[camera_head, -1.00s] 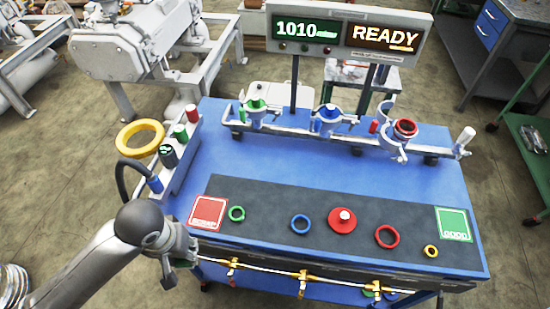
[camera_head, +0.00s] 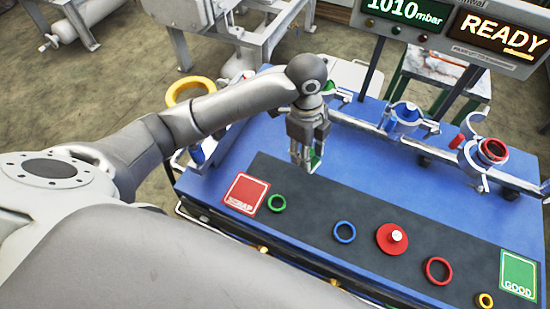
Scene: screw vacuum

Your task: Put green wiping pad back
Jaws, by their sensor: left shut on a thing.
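My left gripper (camera_head: 305,158) hangs pointing down over the blue table, near the back edge of the dark mat. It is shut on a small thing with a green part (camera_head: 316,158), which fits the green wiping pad. The fingers hide most of it, so its shape is unclear. A green-topped fitting (camera_head: 328,87) on the back rail is partly hidden behind my left wrist. My right gripper is out of view.
The dark mat (camera_head: 320,205) carries a red SCRAP square (camera_head: 245,194), green, blue, red and yellow rings, a red knobbed disc (camera_head: 391,239) and a green GOOD square (camera_head: 518,275). Blue (camera_head: 405,114) and red (camera_head: 492,150) fittings sit on the rail. A yellow ring (camera_head: 190,90) stands behind my arm.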

